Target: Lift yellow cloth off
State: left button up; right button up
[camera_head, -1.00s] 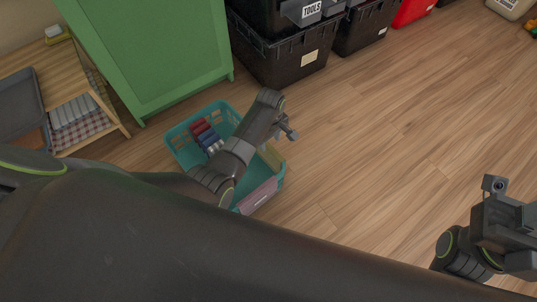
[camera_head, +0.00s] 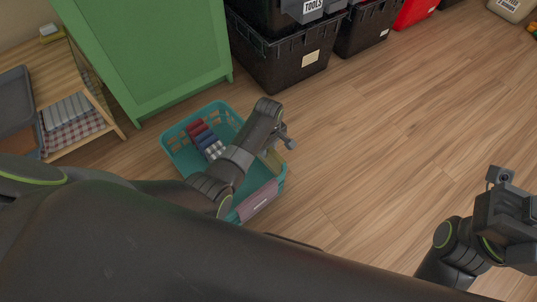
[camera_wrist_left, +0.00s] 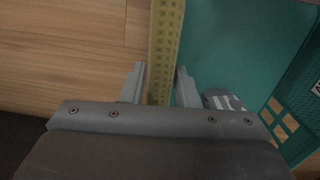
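The yellow cloth (camera_head: 274,160) hangs over the right edge of the teal basket (camera_head: 178,158) on the floor, partly hidden by my left arm. In the left wrist view it is a narrow textured yellow strip (camera_wrist_left: 166,45), with the teal basket (camera_wrist_left: 235,45) to its right and wood floor to its left. My left gripper (camera_head: 284,141) is at that edge. In the left wrist view its two fingers (camera_wrist_left: 160,85) are apart, one on each side of the strip, with visible gaps. My right gripper (camera_head: 512,225) is at the right edge; its fingers are not clear.
Rolled red, blue and checked cloths (camera_head: 205,138) lie in the basket. A mauve piece (camera_head: 258,200) with a label is on its near side. A green cabinet (camera_head: 150,50) stands behind, black totes (camera_head: 290,65) at the back. The floor to the right is clear.

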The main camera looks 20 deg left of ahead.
pick_arm(q)
grip_shut()
jog(key=shift+r, duration=0.1)
